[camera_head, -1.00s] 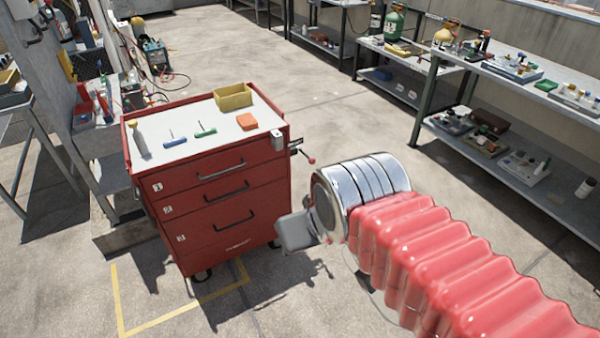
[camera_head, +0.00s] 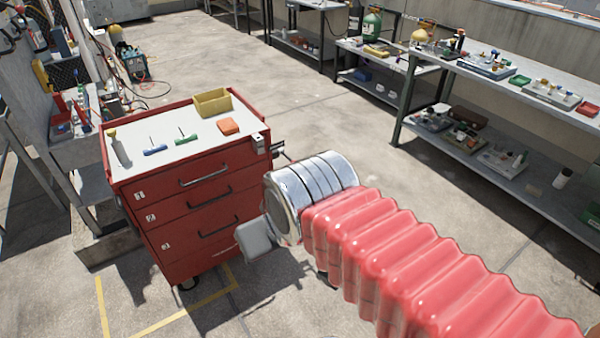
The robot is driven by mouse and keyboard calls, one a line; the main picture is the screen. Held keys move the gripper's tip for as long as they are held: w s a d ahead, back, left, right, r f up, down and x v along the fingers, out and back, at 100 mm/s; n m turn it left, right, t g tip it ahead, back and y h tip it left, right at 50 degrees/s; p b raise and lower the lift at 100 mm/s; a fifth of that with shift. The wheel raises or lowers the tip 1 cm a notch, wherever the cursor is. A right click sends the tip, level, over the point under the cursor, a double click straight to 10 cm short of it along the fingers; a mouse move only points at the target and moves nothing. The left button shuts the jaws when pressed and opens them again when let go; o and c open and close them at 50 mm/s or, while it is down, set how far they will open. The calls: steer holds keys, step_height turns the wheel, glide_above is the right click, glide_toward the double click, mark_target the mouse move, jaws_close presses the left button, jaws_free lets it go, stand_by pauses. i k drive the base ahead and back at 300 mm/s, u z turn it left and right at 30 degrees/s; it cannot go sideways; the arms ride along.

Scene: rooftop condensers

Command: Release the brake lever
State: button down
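The red tool cart (camera_head: 190,205) stands left of centre, with numbered drawers and a pale top. A dark lever, likely the brake lever (camera_head: 281,152), sticks out from its right side near the top; my arm's silver wrist hides its outer end. My gripper (camera_head: 255,241) shows as a grey block beyond the wrist, in front of the cart's lower right corner in the picture. Its fingers cannot be made out, so its opening is unclear. I cannot tell whether it touches the cart.
On the cart top are a yellow bin (camera_head: 212,102), an orange block (camera_head: 229,126) and hand tools. Yellow floor tape (camera_head: 185,318) lies before the cart. A grey workbench (camera_head: 545,112) with fittings runs along the right. The floor between cart and bench is clear.

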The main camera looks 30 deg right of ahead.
mark_target(288, 158)
steer(key=z, duration=0.05)
steer(key=i, duration=1)
steer(key=u, duration=0.05)
